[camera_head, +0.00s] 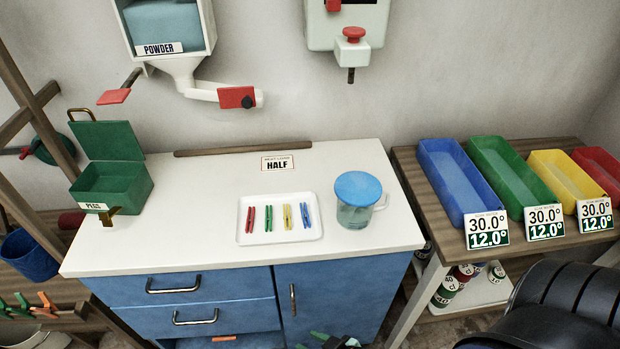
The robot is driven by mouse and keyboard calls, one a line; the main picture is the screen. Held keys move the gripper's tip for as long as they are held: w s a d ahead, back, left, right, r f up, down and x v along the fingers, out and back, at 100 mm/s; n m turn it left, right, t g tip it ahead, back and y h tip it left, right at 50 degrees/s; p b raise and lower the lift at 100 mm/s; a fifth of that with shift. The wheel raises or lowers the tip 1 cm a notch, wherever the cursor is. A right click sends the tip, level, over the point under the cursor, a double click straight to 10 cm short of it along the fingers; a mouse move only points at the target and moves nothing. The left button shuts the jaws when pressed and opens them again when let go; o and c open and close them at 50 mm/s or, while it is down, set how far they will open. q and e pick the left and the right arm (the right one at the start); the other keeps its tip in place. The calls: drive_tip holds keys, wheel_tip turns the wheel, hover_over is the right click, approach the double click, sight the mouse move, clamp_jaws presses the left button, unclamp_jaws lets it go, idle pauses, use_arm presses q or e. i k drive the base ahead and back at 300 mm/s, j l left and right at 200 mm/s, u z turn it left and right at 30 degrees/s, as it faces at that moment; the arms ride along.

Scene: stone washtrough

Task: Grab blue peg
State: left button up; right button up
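The blue peg (305,215) lies on a white tray (242,237) on the white worktop. It is the rightmost in a row of pegs, all lying roughly upright in the picture. To its left are a yellow peg (287,216), a green peg (268,218) and a red peg (250,219). The pegs lie apart from each other and nothing covers the blue one.
A blue-lidded jug (358,203) stands just right of the tray. A green open box labelled PEGS (118,190) stands at the worktop's left. Coloured bins, including a blue one (455,180), stand on the right table. The worktop's front left is clear.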

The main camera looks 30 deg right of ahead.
sight(307, 215)
drive_tip(key=k+l+z, duration=0.1)
drive_tip(key=z, duration=0.8)
